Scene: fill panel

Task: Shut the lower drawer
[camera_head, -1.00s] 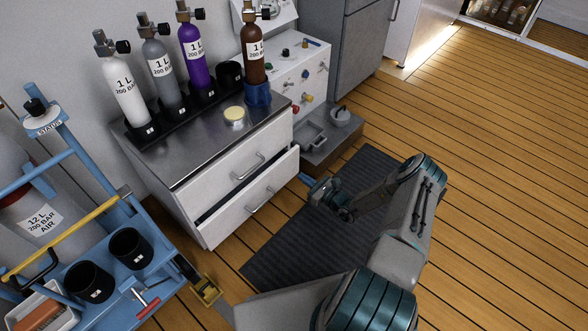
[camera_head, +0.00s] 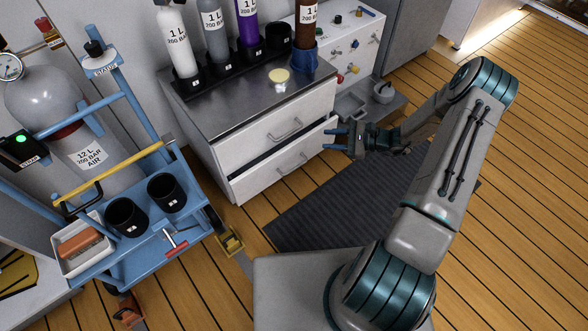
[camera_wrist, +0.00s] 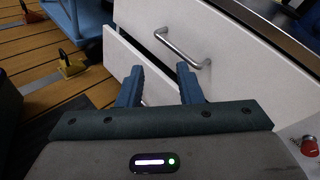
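My gripper (camera_head: 330,139) is at the right end of the lower drawer's front, open and empty. In the wrist view its two blue fingers (camera_wrist: 160,84) are apart and point at the lower drawer (camera_wrist: 122,58), partly hiding it. The upper drawer's handle (camera_wrist: 182,48) shows there too. I cannot tell whether the fingers touch the front.
A blue cart (camera_head: 150,222) with a large gas cylinder (camera_head: 50,105) stands left of the cabinet. Small bottles stand in a black rack (camera_head: 196,82) on the cabinet top.

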